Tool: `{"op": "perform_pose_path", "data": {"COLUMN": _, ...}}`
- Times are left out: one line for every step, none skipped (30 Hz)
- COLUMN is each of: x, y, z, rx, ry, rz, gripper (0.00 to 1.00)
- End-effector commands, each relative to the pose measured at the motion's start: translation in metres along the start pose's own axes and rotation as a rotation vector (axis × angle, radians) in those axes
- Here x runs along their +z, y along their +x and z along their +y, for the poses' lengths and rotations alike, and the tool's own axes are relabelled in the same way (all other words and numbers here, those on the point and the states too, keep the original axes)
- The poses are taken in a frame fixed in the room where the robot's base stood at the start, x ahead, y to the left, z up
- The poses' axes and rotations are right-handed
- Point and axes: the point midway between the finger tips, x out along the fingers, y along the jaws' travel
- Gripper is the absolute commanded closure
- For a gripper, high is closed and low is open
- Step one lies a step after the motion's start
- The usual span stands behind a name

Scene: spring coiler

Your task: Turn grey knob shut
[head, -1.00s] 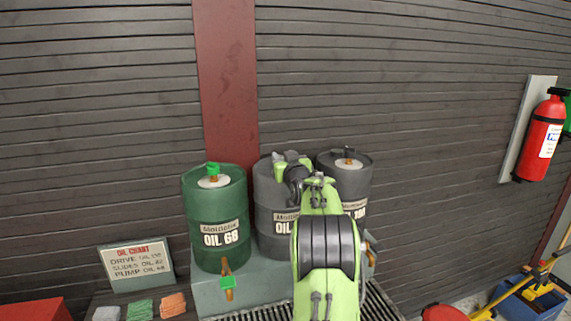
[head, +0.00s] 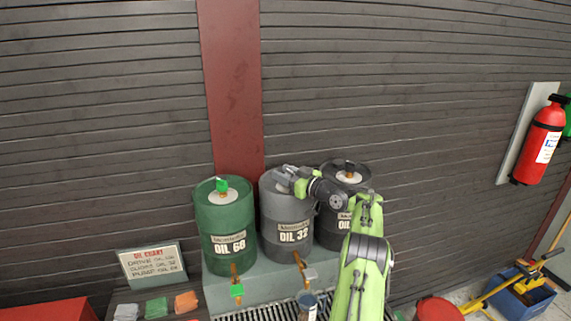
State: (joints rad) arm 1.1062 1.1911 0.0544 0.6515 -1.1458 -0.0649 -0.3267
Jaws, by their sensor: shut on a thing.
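The grey drum (head: 285,212) labelled OIL 32 stands in the middle of three drums. My gripper (head: 284,181) is over the top of this drum, reaching in from the right. It is shut on the grey knob there; the knob and the fingertips are mostly hidden by the gripper and wrist. Low on the drum's front is a brass tap with a grey handle (head: 310,275), apart from the gripper. A small can (head: 308,304) is below that tap, partly cut by the frame edge and beside my arm.
The green drum (head: 226,225) with green knob stands to the left. The dark drum (head: 330,232) to the right is partly behind my arm. An oil chart sign (head: 152,265) and coloured cloths are lower left. A fire extinguisher (head: 540,140) hangs at right.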

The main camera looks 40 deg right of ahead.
Motion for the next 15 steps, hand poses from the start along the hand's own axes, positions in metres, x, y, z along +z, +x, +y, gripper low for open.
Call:
{"op": "perform_pose_path", "data": {"x": -0.0038, "y": -0.0005, "z": 0.0018, "rx": -0.004, "ry": 0.0, "rz": 0.0, "gripper": 0.9}}
{"op": "perform_pose_path", "data": {"x": -0.0033, "y": -0.0003, "z": 0.0015, "rx": -0.009, "ry": 0.001, "rz": 0.001, "gripper": 0.9}}
{"op": "perform_pose_path", "data": {"x": -0.0033, "y": -0.0003, "z": 0.0012, "rx": -0.015, "ry": 0.0, "rz": 0.002, "gripper": 0.9}}
{"op": "perform_pose_path", "data": {"x": -0.0032, "y": -0.0003, "z": 0.0009, "rx": -0.019, "ry": 0.0, "rz": 0.002, "gripper": 0.9}}
{"op": "perform_pose_path", "data": {"x": -0.0028, "y": -0.0001, "z": 0.0007, "rx": -0.023, "ry": 0.0, "rz": 0.002, "gripper": 0.9}}
{"op": "perform_pose_path", "data": {"x": -0.0026, "y": 0.0001, "z": 0.0005, "rx": -0.027, "ry": 0.001, "rz": 0.004, "gripper": 0.9}}
{"op": "perform_pose_path", "data": {"x": -0.0029, "y": 0.0001, "z": 0.0005, "rx": -0.029, "ry": 0.0, "rz": 0.004, "gripper": 0.9}}
{"op": "perform_pose_path", "data": {"x": -0.0025, "y": 0.0001, "z": 0.0004, "rx": -0.031, "ry": 0.0, "rz": 0.004, "gripper": 0.9}}
{"op": "perform_pose_path", "data": {"x": -0.0019, "y": 0.0001, "z": 0.0004, "rx": -0.033, "ry": 0.0, "rz": 0.004, "gripper": 0.9}}
{"op": "perform_pose_path", "data": {"x": -0.0018, "y": 0.0001, "z": 0.0003, "rx": -0.034, "ry": 0.0, "rz": 0.004, "gripper": 0.9}}
{"op": "perform_pose_path", "data": {"x": -0.0017, "y": 0.0001, "z": 0.0003, "rx": -0.034, "ry": 0.0, "rz": 0.004, "gripper": 0.9}}
{"op": "perform_pose_path", "data": {"x": -0.0017, "y": 0.0001, "z": 0.0003, "rx": -0.035, "ry": -0.001, "rz": 0.005, "gripper": 0.9}}
{"op": "perform_pose_path", "data": {"x": -0.0017, "y": 0.0001, "z": 0.0002, "rx": -0.035, "ry": -0.001, "rz": 0.005, "gripper": 0.9}}
{"op": "perform_pose_path", "data": {"x": -0.0017, "y": 0.0002, "z": 0.0002, "rx": -0.035, "ry": -0.001, "rz": 0.005, "gripper": 0.9}}
{"op": "perform_pose_path", "data": {"x": -0.0016, "y": 0.0002, "z": 0.0002, "rx": -0.035, "ry": -0.001, "rz": 0.006, "gripper": 0.9}}
